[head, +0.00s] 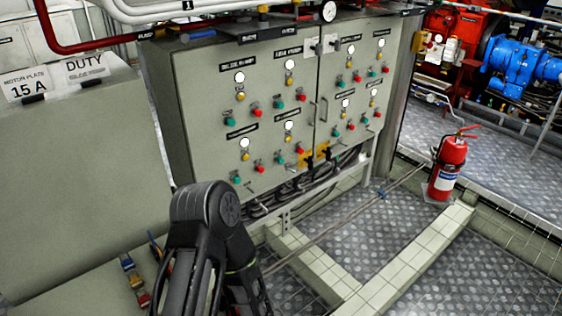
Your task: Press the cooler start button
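A grey-green control cabinet (205,85) stands across the middle of the head view, with its front facing me. Its doors carry several groups of a white round lamp or gauge, a small yellow lamp, a green button and a red button under black labels. Green buttons show at the upper left (230,121), upper middle (278,104), lower left (236,179) and lower middle (281,160). The label text is too small to read, so I cannot tell which is the cooler start button. One of my black arms rises at the bottom, left of centre, clear of the buttons. Neither gripper shows.
A grey box (85,170) with "DUTY" and "15 A" plates fills the left. Cables (290,195) hang below the cabinet. A red fire extinguisher (447,168) stands on the right. Pale tiled ledges (400,270) cross the patterned metal floor. Blue machinery (515,60) stands behind.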

